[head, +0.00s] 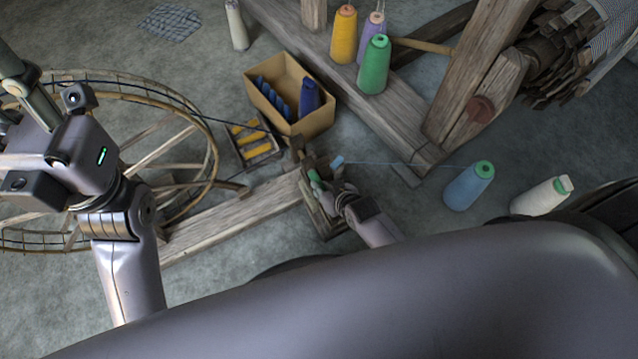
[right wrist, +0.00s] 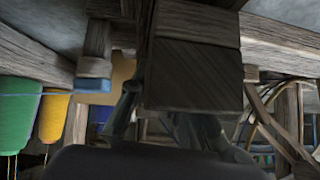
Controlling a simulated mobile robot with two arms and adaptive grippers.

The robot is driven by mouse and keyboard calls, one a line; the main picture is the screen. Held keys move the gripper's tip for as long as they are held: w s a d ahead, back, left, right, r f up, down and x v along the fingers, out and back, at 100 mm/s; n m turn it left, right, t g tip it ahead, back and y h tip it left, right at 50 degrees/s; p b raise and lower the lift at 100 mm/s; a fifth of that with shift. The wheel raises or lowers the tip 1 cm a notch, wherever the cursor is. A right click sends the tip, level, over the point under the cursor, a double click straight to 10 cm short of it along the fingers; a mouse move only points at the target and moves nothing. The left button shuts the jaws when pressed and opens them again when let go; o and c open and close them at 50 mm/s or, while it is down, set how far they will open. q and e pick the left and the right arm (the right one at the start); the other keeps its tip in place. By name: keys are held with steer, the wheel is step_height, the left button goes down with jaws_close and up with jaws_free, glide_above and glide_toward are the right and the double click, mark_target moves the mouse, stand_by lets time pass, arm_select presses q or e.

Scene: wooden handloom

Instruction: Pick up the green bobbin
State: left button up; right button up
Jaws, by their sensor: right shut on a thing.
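A small green bobbin (head: 314,179) shows in the head view at the tips of my right gripper (head: 328,184), beside a wooden post of the wheel frame. My right gripper is shut on it, though its fingers hide part of it. In the right wrist view, the fingers (right wrist: 163,118) show below a dark wooden block (right wrist: 193,75); the bobbin cannot be made out there. My left arm is at the left of the head view, above the spinning wheel; its fingertips are out of the picture.
The spinning wheel (head: 212,150) and its beam (head: 235,215) lie left. A cardboard box (head: 308,125) with blue bobbins and a tray with yellow bobbins (head: 250,128) stand behind. A light-blue bobbin (head: 337,161) is close by. A large green cone (head: 375,68) stands by the loom beam.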

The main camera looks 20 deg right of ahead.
jaws_close()
